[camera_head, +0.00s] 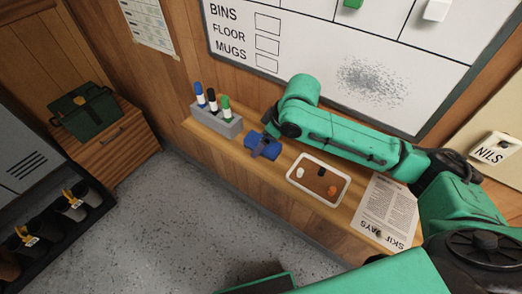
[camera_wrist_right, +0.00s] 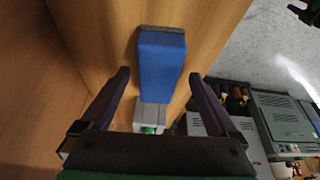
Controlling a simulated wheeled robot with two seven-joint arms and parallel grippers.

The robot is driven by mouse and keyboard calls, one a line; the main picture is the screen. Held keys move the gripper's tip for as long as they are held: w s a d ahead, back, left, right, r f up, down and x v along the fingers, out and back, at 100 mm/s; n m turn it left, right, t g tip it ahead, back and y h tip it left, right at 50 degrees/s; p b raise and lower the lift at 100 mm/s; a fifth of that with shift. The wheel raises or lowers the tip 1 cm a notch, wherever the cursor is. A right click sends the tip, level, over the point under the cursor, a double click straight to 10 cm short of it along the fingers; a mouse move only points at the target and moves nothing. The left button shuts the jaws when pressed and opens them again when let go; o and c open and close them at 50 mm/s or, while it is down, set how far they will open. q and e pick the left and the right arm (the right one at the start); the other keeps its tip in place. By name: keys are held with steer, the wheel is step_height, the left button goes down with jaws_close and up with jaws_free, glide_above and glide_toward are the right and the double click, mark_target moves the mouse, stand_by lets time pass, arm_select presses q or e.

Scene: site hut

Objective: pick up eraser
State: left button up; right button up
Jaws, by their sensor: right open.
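The blue eraser (camera_head: 255,142) lies on the wooden ledge under the whiteboard, just right of the grey marker holder. In the right wrist view the eraser (camera_wrist_right: 162,60) shows as a blue block with a dark grey layer at one end. My right gripper (camera_head: 267,146) is at the eraser and partly covers it in the head view. In the wrist view my right gripper (camera_wrist_right: 160,77) is open, with one finger on each side of the eraser and gaps between. My left gripper is not in view.
The grey holder (camera_head: 218,122) with blue, black and green markers stands close by the eraser. A white-rimmed tray (camera_head: 293,172) with small items and a printed sheet (camera_head: 388,210) lie further right on the ledge. The whiteboard (camera_head: 310,62) with a grey smudge is behind.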

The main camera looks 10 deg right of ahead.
steer(key=shift+w+a+f, duration=0.3)
steer(key=shift+w+f, duration=0.35)
steer(key=shift+f, duration=0.05)
steer(key=shift+s+d+r, duration=0.15)
steer(key=shift+s+r, duration=0.1)
steer(key=shift+s, duration=0.15)
steer(key=shift+w+f+p, duration=0.2)
steer(key=shift+f+p, duration=0.05)
steer(key=shift+p, duration=0.2)
steer(key=shift+s, duration=0.1)
steer(key=shift+f, duration=0.1)
steer(key=c, duration=1.5)
